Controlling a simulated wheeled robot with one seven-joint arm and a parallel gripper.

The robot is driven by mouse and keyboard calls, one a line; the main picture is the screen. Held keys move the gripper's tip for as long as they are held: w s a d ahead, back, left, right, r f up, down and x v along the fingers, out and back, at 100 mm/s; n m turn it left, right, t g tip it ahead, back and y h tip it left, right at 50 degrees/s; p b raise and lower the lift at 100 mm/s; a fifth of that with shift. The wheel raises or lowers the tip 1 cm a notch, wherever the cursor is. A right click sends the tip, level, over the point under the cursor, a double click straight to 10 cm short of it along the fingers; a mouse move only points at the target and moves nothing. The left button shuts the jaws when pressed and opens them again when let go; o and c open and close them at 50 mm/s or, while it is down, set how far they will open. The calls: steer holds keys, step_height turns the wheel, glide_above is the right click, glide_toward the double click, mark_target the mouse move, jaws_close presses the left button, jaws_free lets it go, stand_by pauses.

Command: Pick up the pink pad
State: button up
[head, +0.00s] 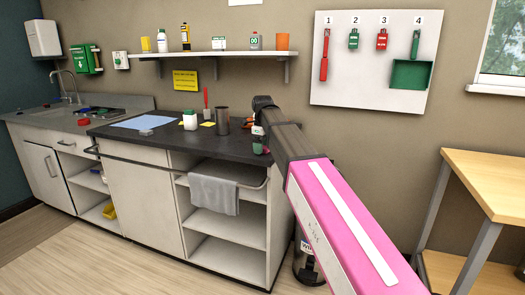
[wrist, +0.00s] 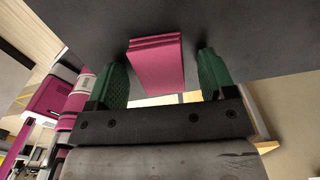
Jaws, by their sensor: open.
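The pink pad (wrist: 156,66) is a block with layered edges in the wrist view, against the dark worktop. My gripper (wrist: 163,76) is open, with one green-padded finger on each side of the pad. A gap shows between each finger and the pad, and I cannot tell how deep the pad sits between them. In the head view I do not make out the pad; my arm reaches over the right end of the dark worktop (head: 160,131) and may hide it.
A dark cup (head: 222,121), a white bottle with a green cap (head: 190,120) and a light blue sheet (head: 142,122) are on the worktop, left of my arm. A grey towel (head: 214,195) hangs below its front edge. A wooden table (head: 495,180) stands at right.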

steer(key=c, duration=1)
steer(key=shift+r, duration=0.1)
